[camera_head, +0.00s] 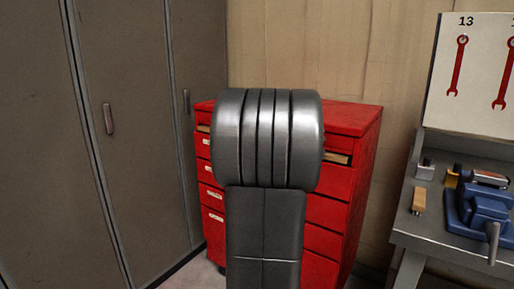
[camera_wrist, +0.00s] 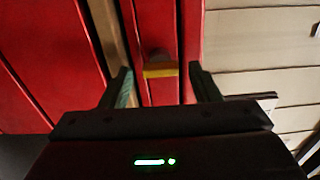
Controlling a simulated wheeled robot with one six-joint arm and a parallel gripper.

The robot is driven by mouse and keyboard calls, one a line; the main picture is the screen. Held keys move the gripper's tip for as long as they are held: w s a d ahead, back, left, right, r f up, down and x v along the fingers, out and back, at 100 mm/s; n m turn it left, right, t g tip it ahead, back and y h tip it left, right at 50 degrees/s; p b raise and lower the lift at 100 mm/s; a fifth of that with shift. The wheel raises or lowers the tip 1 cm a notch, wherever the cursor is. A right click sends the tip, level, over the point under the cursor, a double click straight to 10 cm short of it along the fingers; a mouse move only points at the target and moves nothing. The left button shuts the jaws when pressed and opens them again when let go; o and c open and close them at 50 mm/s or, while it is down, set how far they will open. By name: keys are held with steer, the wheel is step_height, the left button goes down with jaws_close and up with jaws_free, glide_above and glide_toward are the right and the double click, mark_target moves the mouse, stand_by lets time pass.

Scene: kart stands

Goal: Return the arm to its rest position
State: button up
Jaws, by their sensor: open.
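My gripper (camera_wrist: 160,76) shows in the wrist view with its two dark fingers spread apart. A small yellow bar with a dark rounded piece behind it (camera_wrist: 160,70) appears between the fingertips, with a gap on each side. I cannot tell what it is or how far off it lies. Red drawer fronts of the tool cabinet (camera_wrist: 45,55) fill the left of that view. In the head view my grey arm stands upright in front of the red cabinet (camera_head: 350,122) and hides its middle. My gripper is hidden there.
The cabinet's top drawer looks slightly open, with a pale edge (camera_head: 338,157) beside my arm. Grey lockers (camera_head: 130,120) stand at the left. A workbench (camera_head: 440,245) at the right carries a blue vise (camera_head: 480,212), below a wrench panel (camera_head: 485,75).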

steer(key=shift+w+d, duration=0.25)
steer(key=shift+w, duration=0.05)
steer(key=p+v, duration=0.2)
steer(key=v, duration=1.2)
steer(key=w+d+n+p, duration=0.5)
steer(key=w+n, duration=0.6)
steer(key=n, duration=0.7)
steer(key=shift+w+d+r, duration=0.25)
steer(key=shift+w+d, duration=0.15)
steer(key=shift+d, duration=0.8)
